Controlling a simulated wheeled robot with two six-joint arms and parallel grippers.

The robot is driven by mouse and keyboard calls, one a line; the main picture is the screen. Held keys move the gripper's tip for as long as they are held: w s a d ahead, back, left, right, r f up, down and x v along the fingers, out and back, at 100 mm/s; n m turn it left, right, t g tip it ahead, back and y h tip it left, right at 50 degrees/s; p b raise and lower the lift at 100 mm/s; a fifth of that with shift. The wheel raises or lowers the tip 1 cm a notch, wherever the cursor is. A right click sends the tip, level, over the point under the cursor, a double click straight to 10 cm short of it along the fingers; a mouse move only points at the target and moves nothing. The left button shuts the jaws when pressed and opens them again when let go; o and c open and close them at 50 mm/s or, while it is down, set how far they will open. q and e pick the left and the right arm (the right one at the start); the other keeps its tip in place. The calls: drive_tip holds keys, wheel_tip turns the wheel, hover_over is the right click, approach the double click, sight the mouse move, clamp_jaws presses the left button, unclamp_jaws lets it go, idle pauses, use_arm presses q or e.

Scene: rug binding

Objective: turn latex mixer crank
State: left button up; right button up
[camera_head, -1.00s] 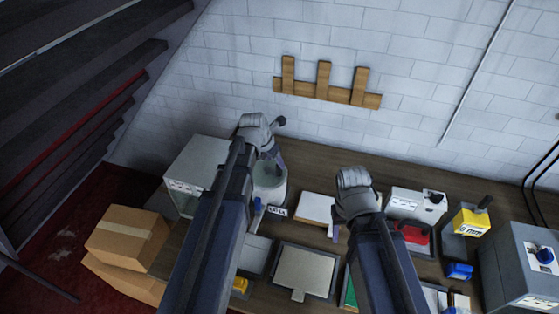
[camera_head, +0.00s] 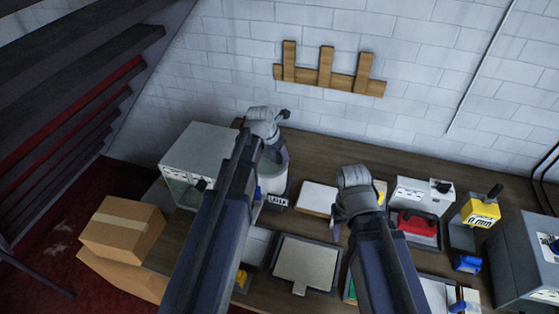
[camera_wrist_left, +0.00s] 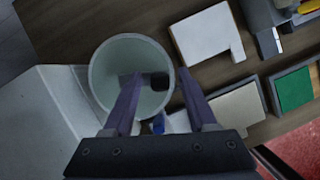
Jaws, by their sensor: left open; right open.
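The latex mixer is a pale round bucket (camera_head: 273,182) with a LATEX label, on the bench left of centre. It also shows in the left wrist view (camera_wrist_left: 103,82), seen from above into its opening. A dark knob (camera_wrist_left: 160,82), which looks like the crank grip, shows between the fingers there; a dark knob (camera_head: 285,113) also shows beside the gripper in the head view. My left gripper (camera_wrist_left: 160,74) is open over the bucket, its purple fingers apart. Contact with the knob cannot be told. My right gripper (camera_head: 338,232) is open and apart from the mixer; its fingers are mostly hidden.
A grey-white box machine (camera_head: 200,150) stands just left of the bucket. A white block (camera_head: 316,199) and a framed pale pad (camera_head: 305,262) lie to its right. A red-topped device (camera_head: 417,224) and a yellow container (camera_head: 480,212) stand further right. A wooden rack (camera_head: 330,78) hangs on the wall.

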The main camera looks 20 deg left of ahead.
use_arm(q)
drive_tip(key=shift+w+f, duration=0.2)
drive_tip(key=shift+f, duration=0.25)
drive_tip(key=shift+d, duration=0.1)
drive_tip(key=shift+c, duration=0.4)
clamp_jaws()
